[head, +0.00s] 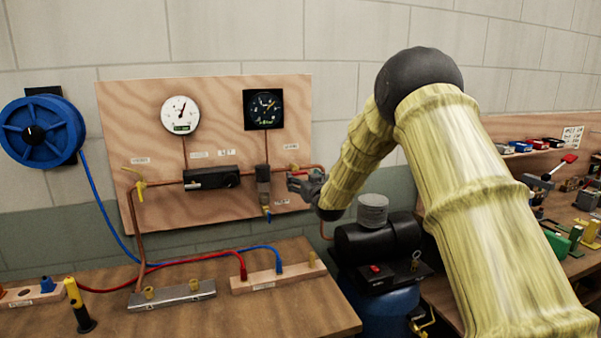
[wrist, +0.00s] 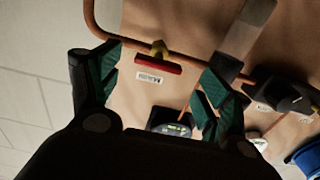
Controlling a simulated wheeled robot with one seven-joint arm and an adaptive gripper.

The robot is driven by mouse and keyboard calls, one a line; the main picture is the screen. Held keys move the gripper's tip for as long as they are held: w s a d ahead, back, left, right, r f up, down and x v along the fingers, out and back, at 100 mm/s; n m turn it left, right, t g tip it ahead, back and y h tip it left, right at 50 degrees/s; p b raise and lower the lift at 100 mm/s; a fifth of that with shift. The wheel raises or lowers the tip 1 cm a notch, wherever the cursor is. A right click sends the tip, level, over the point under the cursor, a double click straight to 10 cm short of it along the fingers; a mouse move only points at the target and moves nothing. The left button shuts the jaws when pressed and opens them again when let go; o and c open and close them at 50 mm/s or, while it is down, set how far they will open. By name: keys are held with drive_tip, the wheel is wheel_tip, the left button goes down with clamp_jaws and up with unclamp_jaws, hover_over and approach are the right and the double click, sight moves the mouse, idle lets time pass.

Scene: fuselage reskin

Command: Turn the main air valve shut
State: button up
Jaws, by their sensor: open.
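The air valve, with a red bar handle (wrist: 158,63) and a brass body (wrist: 159,48), sits on the copper pipe in the wrist view. Its handle lies roughly along the pipe. A small white label (wrist: 150,78) is beside it. My gripper (wrist: 163,66) is open, with one green-padded finger on each side of the handle and clear gaps between. In the head view my gripper (head: 303,184) is at the right part of the plywood board, in front of the pipe; it largely hides the valve there.
The board (head: 215,115) carries a white gauge (head: 180,114), a black gauge (head: 264,109), a black regulator (head: 210,178), a filter (head: 264,186) and a yellow-handled valve (head: 140,186). A compressor (head: 378,238) stands below my arm. A blue hose reel (head: 42,132) hangs at left.

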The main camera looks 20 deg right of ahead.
sight(300, 174)
drive_tip(key=shift+w+p, duration=0.8)
drive_tip(key=shift+w, duration=1.85)
drive_tip(key=c, duration=1)
